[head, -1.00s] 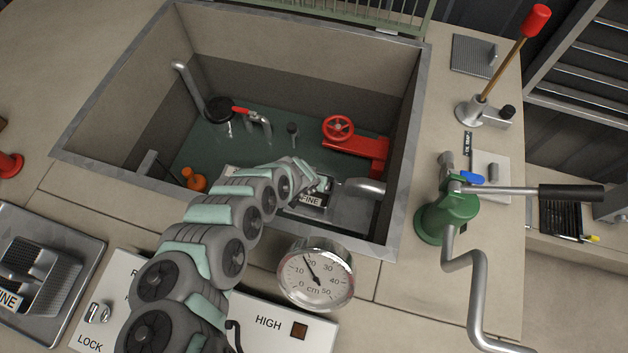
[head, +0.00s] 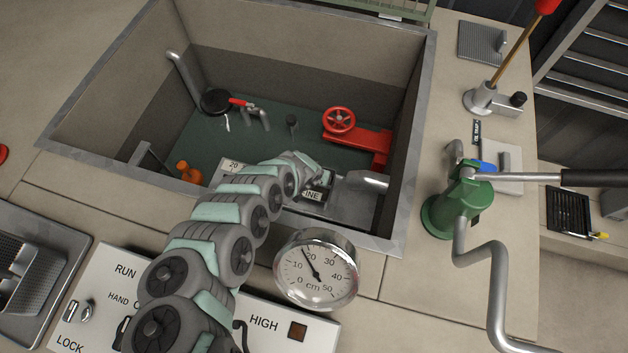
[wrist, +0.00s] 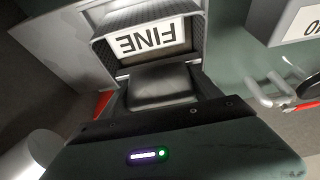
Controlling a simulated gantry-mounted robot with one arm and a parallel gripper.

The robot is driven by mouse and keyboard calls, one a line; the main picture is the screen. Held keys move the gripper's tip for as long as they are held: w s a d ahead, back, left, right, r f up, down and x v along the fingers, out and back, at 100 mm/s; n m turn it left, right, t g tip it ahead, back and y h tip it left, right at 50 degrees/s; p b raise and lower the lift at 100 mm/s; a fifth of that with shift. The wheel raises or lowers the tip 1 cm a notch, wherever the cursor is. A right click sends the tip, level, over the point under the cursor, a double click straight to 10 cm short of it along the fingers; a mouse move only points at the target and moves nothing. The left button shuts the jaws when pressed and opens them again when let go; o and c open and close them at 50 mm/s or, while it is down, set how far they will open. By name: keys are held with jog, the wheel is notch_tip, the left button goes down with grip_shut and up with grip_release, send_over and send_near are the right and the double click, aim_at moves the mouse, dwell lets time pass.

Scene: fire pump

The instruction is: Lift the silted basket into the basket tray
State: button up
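A basket labelled FINE (head: 312,195) sits low in the open pit, at the end of my arm. In the wrist view its label (wrist: 152,39) appears upside down, with dark mesh around it and a grey block (wrist: 162,85) in front. I cannot tell whether that block is part of the basket or of my gripper. My gripper (head: 322,178) is right at the basket, its fingers hidden or unclear, so its grip cannot be read. A metal tray (head: 75,262) at the lower left, cut off by the picture edge, holds a grey mesh basket (head: 45,285).
The pit has a raised metal rim (head: 412,150). Inside are a red handwheel (head: 339,120), a red-handled valve (head: 240,102) and pipes. A round gauge (head: 316,272) and a switch panel (head: 120,275) stand in front. A green hand pump (head: 456,205) with a crank stands right.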

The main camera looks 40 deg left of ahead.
jog(key=c, duration=1.3)
grip_shut()
jog(key=shift+r, duration=0.15)
